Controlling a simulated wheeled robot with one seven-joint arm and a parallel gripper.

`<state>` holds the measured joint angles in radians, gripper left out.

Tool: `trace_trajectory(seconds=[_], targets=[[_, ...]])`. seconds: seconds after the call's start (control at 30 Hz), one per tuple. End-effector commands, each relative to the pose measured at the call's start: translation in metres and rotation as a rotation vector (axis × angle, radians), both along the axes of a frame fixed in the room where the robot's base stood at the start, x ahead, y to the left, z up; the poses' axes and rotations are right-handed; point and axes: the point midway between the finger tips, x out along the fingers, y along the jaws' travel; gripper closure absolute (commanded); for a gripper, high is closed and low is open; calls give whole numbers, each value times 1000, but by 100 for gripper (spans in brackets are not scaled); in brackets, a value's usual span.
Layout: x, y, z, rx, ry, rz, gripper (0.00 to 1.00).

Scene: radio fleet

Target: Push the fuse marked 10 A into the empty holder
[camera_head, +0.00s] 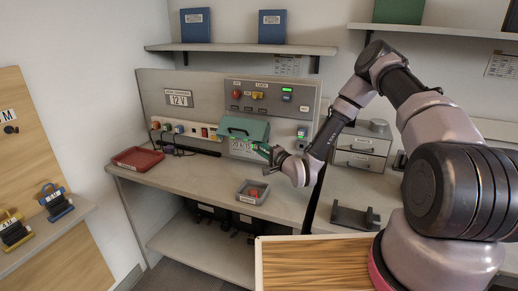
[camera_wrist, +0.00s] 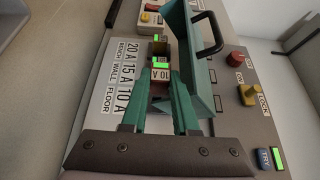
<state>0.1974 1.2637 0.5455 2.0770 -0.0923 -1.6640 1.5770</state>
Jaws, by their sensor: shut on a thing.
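The fuse marked 10 A (camera_wrist: 160,75) is a small red piece with a white label. My gripper (camera_wrist: 160,78) is shut on it, with one teal finger on each side. The fuse is right in front of the fuse box's holder row; I cannot tell how far it is in. The box's teal lid (camera_wrist: 201,60) stands open, and it also shows in the head view (camera_head: 245,127). The label plate (camera_wrist: 120,75) reads 20 A, 15 A, 10 A with BENCH, WALL, FLOOR. The empty holder is hidden behind the fuse and fingers. In the head view my gripper (camera_head: 264,150) is at the box front.
A grey tray (camera_head: 241,197) with red pieces sits on the bench below my gripper. A red tray (camera_head: 138,158) is at the left. The lid's black handle (camera_wrist: 211,35) sticks out near my fingers. A yellow LOCK knob (camera_wrist: 248,94) is on the panel.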

Motion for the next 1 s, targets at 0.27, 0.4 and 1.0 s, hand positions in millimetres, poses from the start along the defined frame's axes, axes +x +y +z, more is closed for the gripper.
trace_trajectory(seconds=[0.27, 0.4, 1.0], targets=[[23, -9, 1, -2, -3, -1, 100], [33, -13, 1, -1, -2, -1, 100], [42, -17, 1, -2, -1, 1, 100]])
